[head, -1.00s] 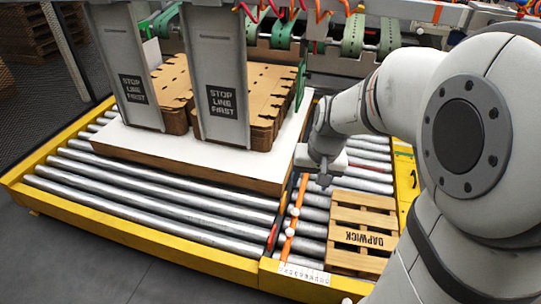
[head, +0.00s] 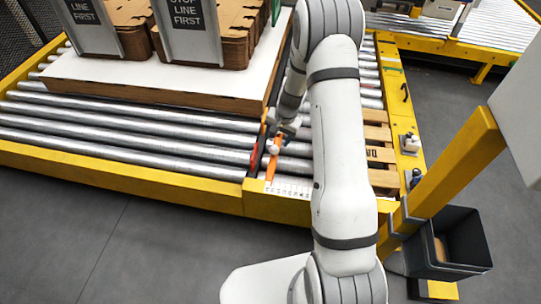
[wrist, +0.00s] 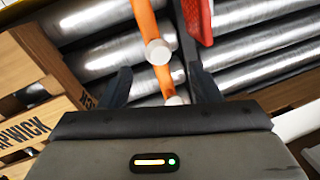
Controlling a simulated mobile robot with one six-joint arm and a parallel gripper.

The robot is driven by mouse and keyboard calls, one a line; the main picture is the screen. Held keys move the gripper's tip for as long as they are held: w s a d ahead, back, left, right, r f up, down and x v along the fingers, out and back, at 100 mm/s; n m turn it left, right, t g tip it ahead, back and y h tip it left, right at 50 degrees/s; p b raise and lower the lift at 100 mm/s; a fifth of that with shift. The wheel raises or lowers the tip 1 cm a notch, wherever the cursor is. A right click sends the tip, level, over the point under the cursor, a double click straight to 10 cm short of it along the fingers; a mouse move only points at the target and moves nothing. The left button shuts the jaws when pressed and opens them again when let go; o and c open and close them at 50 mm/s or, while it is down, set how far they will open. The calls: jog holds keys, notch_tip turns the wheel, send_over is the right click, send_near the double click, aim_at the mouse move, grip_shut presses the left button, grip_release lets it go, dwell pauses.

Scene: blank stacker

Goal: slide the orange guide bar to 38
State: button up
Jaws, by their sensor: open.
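The orange guide bar (head: 271,170) lies over the rollers at the right end of the conveyor, partly hidden by my arm in the head view. In the wrist view the orange guide bar (wrist: 145,20) runs down the middle, with a white knob (wrist: 158,52) and a second white knob (wrist: 174,100) nearer my gripper. My gripper (wrist: 160,82) is open, with one dark finger on each side of the bar; contact cannot be told. In the head view my gripper (head: 289,128) is over the bar. A white scale strip (head: 291,189) lies at the bar's front end; its numbers are unreadable.
A red part (head: 254,157) stands just left of the bar; it also shows in the wrist view (wrist: 203,18). A wooden pallet (head: 378,134) lies to the right, partly behind my arm. Cardboard blanks (head: 218,50) stand on a white-topped board (head: 130,75) at left.

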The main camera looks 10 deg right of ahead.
aim_at(274, 147)
jog(key=f+b, duration=0.1)
jog(key=f, duration=0.1)
jog(key=f+b, duration=0.1)
jog(key=f, duration=0.2)
jog(key=w+a+f, duration=0.1)
jog(key=f, duration=0.2)
jog(key=shift+a+b, duration=0.1)
jog(key=shift+b, duration=0.3)
grip_shut()
